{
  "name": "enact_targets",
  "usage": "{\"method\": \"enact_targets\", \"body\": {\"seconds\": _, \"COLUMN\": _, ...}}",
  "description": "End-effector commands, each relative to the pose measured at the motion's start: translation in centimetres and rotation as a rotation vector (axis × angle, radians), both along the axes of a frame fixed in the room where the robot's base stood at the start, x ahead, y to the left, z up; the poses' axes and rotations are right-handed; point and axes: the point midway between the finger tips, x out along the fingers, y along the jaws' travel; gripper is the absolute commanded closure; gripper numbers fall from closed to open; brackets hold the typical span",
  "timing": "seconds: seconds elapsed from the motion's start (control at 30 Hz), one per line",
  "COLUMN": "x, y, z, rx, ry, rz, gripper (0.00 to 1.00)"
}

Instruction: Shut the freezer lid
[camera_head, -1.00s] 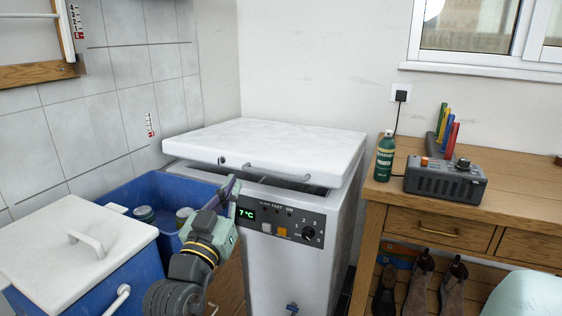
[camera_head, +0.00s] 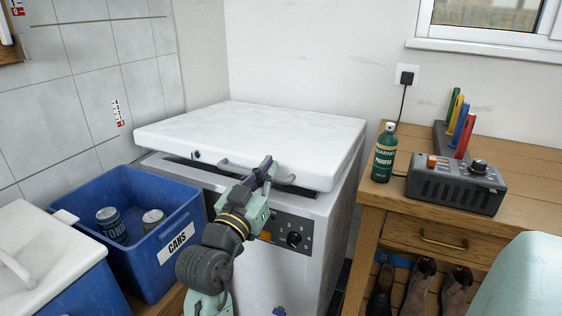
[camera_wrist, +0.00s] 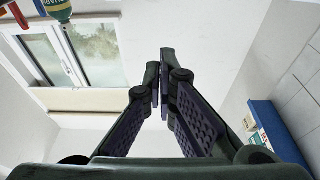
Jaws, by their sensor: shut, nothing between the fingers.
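The white freezer lid (camera_head: 255,138) is slightly raised, with a dark gap along its front edge above the white freezer body (camera_head: 325,262). Its front handle (camera_head: 284,178) is partly hidden behind my gripper. My gripper (camera_head: 268,166) is at the lid's front edge, in front of the handle, with its fingers together and nothing between them. I cannot tell whether it touches the lid. In the wrist view my gripper (camera_wrist: 167,60) points its closed fingertips up in the picture, and the lid cannot be made out there.
A blue cans bin (camera_head: 165,272) stands left of the freezer, beside a white-lidded blue box (camera_head: 30,262). A wooden bench (camera_head: 515,230) at the right holds a green bottle (camera_head: 384,152) and a grey device (camera_head: 456,184). Wall lies close behind the freezer.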

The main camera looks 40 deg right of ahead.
Motion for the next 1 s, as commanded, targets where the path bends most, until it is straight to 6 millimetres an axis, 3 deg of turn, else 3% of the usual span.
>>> {"method": "enact_targets", "body": {"seconds": 0.47, "x": 3.3, "y": -8.5, "z": 2.6, "rx": 0.002, "ry": 0.000, "rz": -0.003, "gripper": 1.00}}
{"method": "enact_targets", "body": {"seconds": 0.7, "x": 3.3, "y": -8.1, "z": -1.0, "rx": 0.002, "ry": 0.002, "rz": 0.000, "gripper": 1.00}}
{"method": "enact_targets", "body": {"seconds": 1.0, "x": 3.3, "y": -8.0, "z": -1.8, "rx": 0.000, "ry": -0.001, "rz": 0.000, "gripper": 1.00}}
